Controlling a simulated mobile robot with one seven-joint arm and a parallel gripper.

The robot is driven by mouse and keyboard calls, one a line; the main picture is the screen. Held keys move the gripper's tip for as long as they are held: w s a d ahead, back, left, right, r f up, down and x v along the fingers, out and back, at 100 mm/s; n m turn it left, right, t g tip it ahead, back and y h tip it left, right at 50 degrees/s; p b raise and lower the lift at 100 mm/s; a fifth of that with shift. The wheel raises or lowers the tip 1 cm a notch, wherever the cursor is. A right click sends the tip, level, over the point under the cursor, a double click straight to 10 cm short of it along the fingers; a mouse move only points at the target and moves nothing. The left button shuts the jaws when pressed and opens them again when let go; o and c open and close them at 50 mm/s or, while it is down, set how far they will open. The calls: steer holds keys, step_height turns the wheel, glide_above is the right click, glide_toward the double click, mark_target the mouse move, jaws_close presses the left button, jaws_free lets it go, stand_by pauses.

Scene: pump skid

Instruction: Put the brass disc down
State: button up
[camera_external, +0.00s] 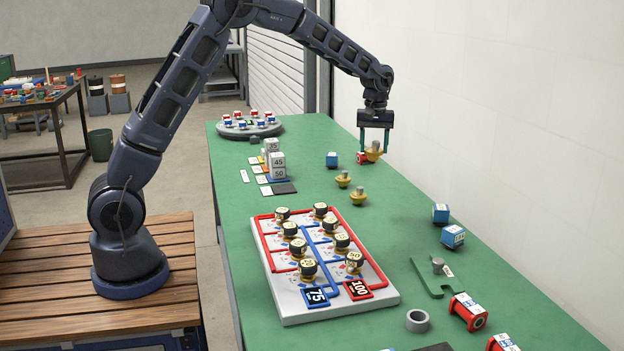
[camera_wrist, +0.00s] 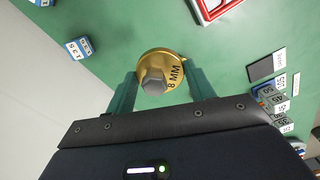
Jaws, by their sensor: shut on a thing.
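The brass disc (camera_external: 374,154) has a grey hex knob on top. In the wrist view the disc (camera_wrist: 163,58) shows "8 MM" on its face. My gripper (camera_external: 375,143) is shut on it at the far right part of the green table (camera_external: 300,140). In the wrist view my gripper (camera_wrist: 161,84) has one green finger on each side of the disc. The disc looks level and low over the table; I cannot tell whether it touches. Two similar brass pieces, one (camera_external: 343,180) and another (camera_external: 358,198), stand nearer the camera.
A small red block (camera_external: 362,158) appears close beside the disc, and a blue block (camera_external: 332,159) is to its left. Stacked grey blocks (camera_external: 279,165) stand further left. A white board (camera_external: 330,308) with red and blue pipes is in front. The wall (camera_external: 480,120) is to the right.

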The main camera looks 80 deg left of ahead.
steer(key=shift+w+d+f, duration=0.1)
steer(key=shift+d+f, duration=0.1)
steer(key=shift+f, duration=0.15)
step_height(320, 180, down, 19)
steer(key=shift+f, duration=0.15)
steer(key=shift+f, duration=0.15)
steer(key=o, duration=1)
